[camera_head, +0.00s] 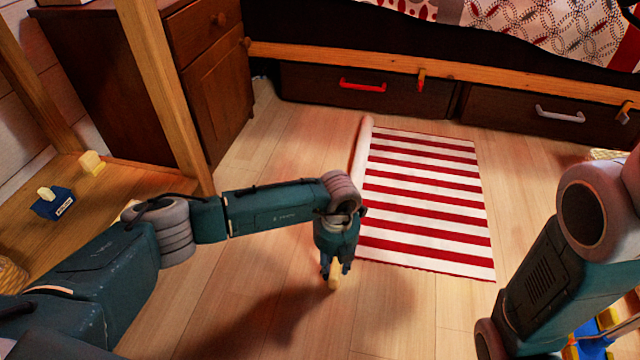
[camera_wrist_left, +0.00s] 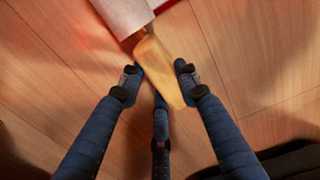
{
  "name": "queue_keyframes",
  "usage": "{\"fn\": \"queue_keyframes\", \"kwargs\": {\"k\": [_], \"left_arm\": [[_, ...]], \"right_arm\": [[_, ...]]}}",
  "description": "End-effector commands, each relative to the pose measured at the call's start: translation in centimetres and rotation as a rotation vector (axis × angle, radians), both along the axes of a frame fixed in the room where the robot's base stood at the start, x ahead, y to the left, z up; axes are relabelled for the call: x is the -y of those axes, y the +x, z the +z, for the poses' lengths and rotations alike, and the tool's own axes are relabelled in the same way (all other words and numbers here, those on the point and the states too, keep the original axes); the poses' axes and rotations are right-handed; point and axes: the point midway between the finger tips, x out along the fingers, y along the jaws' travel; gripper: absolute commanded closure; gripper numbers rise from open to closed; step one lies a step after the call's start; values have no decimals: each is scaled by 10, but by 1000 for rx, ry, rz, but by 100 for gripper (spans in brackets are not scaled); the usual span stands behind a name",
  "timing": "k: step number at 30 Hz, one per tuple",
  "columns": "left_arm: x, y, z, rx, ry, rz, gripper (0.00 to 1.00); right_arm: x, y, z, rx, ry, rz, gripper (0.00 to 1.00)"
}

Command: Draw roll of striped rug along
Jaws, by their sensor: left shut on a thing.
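The striped rug (camera_head: 425,198) lies flat on the floor with red and white stripes. Its left edge is a narrow pale roll (camera_head: 362,148), partly hidden behind my left arm. In the left wrist view the roll's white end (camera_wrist_left: 124,14) shows at the top, with a yellow wooden rod end (camera_wrist_left: 160,72) sticking out of it. My left gripper (camera_head: 335,272) points down at the roll's near end. It is shut on the rod end, with its dark fingers around it in the left wrist view (camera_wrist_left: 158,80). My right gripper is not in view.
A bed with dark drawers (camera_head: 365,98) and a wooden rail stands behind the rug. A brown cabinet (camera_head: 215,85) and a wooden post (camera_head: 165,90) are at left, beside a low wooden shelf (camera_head: 105,195). Floor left of the roll (camera_head: 255,150) is clear.

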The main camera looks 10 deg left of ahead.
Motion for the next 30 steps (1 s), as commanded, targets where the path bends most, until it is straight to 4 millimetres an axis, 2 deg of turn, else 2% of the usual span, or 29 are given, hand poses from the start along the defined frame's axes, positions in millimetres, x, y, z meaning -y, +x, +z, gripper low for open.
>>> {"fn": "queue_keyframes", "kwargs": {"k": [13, 26, 30], "left_arm": [[45, 3, 3, 9, -5, -1, 94], [50, 4, 3, 9, -4, 1, 94], [61, 4, 2, 10, -5, -2, 94]], "right_arm": [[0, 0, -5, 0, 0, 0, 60], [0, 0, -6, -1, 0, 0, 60], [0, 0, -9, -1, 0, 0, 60]]}}
